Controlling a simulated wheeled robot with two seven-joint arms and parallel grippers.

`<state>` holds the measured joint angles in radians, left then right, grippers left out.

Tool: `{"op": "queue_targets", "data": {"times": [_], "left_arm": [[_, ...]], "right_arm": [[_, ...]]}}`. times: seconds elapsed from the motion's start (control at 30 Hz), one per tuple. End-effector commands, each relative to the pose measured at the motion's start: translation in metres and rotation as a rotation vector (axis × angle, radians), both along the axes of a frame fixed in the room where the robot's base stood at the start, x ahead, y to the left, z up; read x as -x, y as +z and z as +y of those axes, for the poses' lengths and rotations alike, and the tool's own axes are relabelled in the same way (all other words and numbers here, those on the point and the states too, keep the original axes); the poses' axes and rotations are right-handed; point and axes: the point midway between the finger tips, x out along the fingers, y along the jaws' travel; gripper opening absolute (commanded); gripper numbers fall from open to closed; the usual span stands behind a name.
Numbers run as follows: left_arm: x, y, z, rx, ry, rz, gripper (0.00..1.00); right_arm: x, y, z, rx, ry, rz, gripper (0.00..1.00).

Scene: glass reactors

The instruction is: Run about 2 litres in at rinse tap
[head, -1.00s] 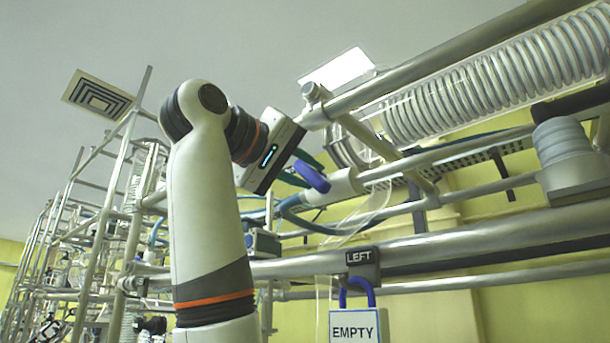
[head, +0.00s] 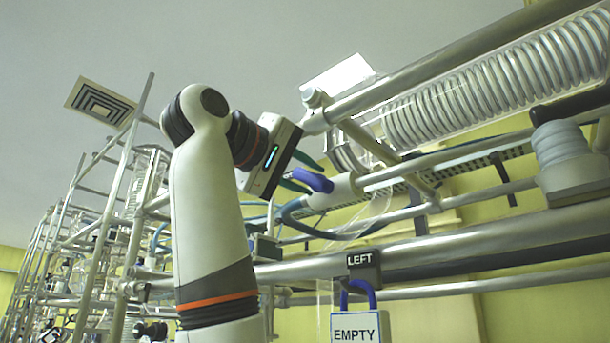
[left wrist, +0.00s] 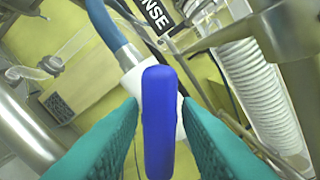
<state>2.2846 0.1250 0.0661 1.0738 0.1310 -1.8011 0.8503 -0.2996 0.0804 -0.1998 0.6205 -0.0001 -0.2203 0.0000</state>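The rinse tap has a blue lever (head: 312,179) on a white valve body (head: 335,192), with a blue hose joined to it. In the left wrist view the blue lever (left wrist: 159,120) stands between my two teal fingers, with the white body (left wrist: 132,80) behind it. A black label (left wrist: 158,14) there shows only the letters "NSE". My left gripper (head: 303,173) is open around the lever; narrow gaps show on both sides of it (left wrist: 160,108). Whether either finger touches it is not clear. My right gripper is out of view.
A thick metal rail (head: 430,252) with a "LEFT" sign (head: 360,260) runs below the tap. An "EMPTY" tag (head: 354,330) hangs under it. A glass coil condenser (head: 490,85) and pipes lie to the right. Frames with glassware (head: 90,240) stand at the left.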

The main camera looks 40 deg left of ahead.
Motion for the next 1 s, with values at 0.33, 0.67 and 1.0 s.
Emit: {"op": "queue_targets", "data": {"times": [0.33,0.67,1.0], "left_arm": [[0.001,-0.001,0.0,-0.001,-0.001,0.001,0.42],[0.05,-0.004,0.004,-0.001,0.0,-0.004,0.42],[0.111,-0.002,0.009,-0.001,0.0,-0.001,0.42]], "right_arm": [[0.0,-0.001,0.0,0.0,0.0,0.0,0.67],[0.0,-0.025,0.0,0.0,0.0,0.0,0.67],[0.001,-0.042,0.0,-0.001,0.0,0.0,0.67]]}}
